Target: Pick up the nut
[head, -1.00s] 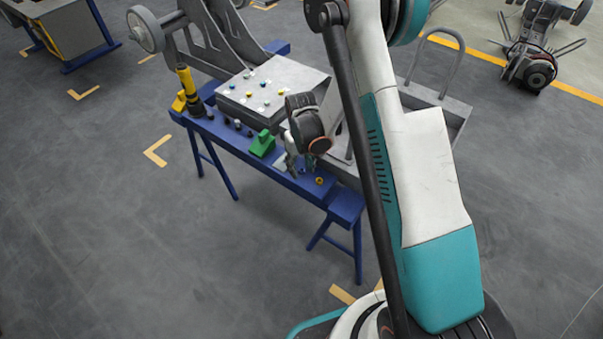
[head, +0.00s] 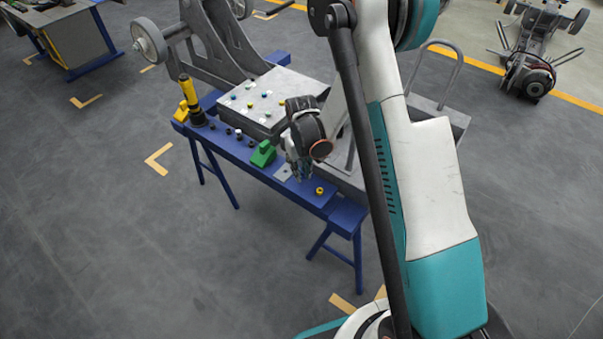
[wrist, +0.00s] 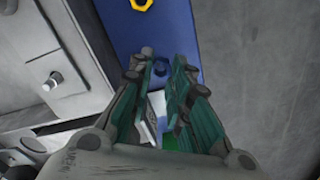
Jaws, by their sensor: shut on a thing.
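My gripper (wrist: 162,65) is shut over the blue bench (head: 245,152), with its fingers close together. A small dark blue nut (wrist: 160,68) shows between the fingertips in the wrist view, and the fingers partly cover it. In the head view my gripper (head: 302,176) is low over the bench, beside a small grey plate, and the held nut cannot be made out. A yellow nut (head: 319,190) lies apart on the bench to the right of the gripper; it also shows at the top of the wrist view (wrist: 142,4).
A green block (head: 263,154) stands left of the gripper. A yellow and black tool (head: 189,100) stands at the bench's left end. A grey box (head: 270,98) with several coloured pieces on top stands behind. Open floor lies in front.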

